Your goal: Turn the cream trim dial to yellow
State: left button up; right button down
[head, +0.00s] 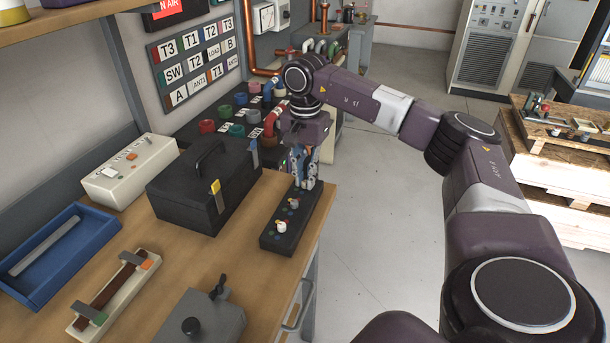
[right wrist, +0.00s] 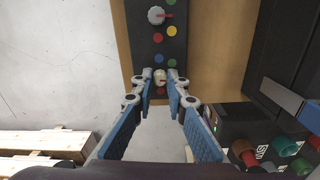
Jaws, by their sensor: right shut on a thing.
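The black control panel (head: 268,240) lies at the table's right edge, with small dials and coloured dots on it. My right gripper (head: 303,186) reaches down onto its far end. In the right wrist view the gripper (right wrist: 160,83) is shut on the cream dial (right wrist: 160,75), its fingers on either side. Coloured dots surround this dial; its pointer direction is too small to tell. In the head view the fingers hide it. Another pale dial (right wrist: 156,15) with a red pointer sits further along the panel in the wrist view. My left gripper is out of view.
A black toolbox (head: 200,190) stands left of the panel. A cream box (head: 130,172), a blue tray (head: 55,250) and a grey block (head: 205,315) are also on the wooden table. Coloured plugs stand behind. Open floor lies to the right, with a wooden pallet stack (head: 545,175).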

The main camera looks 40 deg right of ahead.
jog(key=m+p, duration=0.1)
jog(key=m, duration=0.2)
jog(key=shift+m, duration=0.4)
jog(key=shift+m+p, duration=0.55)
jog(key=shift+m, duration=1.25)
jog(key=c, duration=1.9)
grip_release()
jog(key=shift+r, duration=0.1)
notch_tip(320, 180, up, 12)
jog(key=shift+s+d, duration=0.1)
